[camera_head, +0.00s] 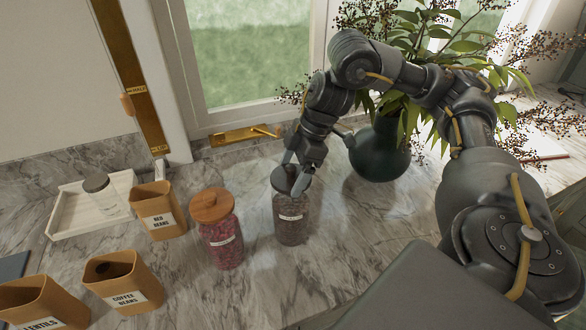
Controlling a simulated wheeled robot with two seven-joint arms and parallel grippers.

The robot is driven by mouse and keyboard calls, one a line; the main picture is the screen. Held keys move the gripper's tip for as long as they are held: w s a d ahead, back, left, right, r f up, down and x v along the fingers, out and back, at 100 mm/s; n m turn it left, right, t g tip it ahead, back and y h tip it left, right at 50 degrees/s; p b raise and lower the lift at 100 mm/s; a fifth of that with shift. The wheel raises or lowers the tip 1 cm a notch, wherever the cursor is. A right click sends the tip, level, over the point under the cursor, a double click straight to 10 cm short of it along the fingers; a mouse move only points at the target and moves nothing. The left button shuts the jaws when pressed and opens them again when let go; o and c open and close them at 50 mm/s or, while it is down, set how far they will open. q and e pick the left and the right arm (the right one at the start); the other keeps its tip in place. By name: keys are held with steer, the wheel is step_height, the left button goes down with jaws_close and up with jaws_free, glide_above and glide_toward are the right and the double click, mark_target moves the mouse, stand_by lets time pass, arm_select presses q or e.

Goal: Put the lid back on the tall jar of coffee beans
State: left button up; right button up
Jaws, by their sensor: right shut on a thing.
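A glass jar with dark contents and a white label (291,220), the jar of coffee beans, stands upright on the marble counter near the middle. A dark grey round lid (279,182) is at its mouth; whether it is fully seated I cannot tell. My right gripper (293,182) reaches down from above, its fingers shut at the top of the lid and hiding part of it. My left gripper is not in view.
A jar of red beans with a wooden lid (211,205) stands close on the left. Tan boxes labelled red beans (157,210), coffee beans (122,280) and lentils (42,302) stand farther left. A white tray (70,225) holds a small jar (103,195). A dark vase (379,150) stands behind right.

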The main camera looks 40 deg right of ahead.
stand_by(0.6)
stand_by(0.3)
steer(key=o, duration=0.8)
step_height(320, 180, up, 7)
steer(key=p, duration=0.8)
steer(key=shift+p, duration=0.35)
steer(key=shift+c, duration=0.3)
jaws_close()
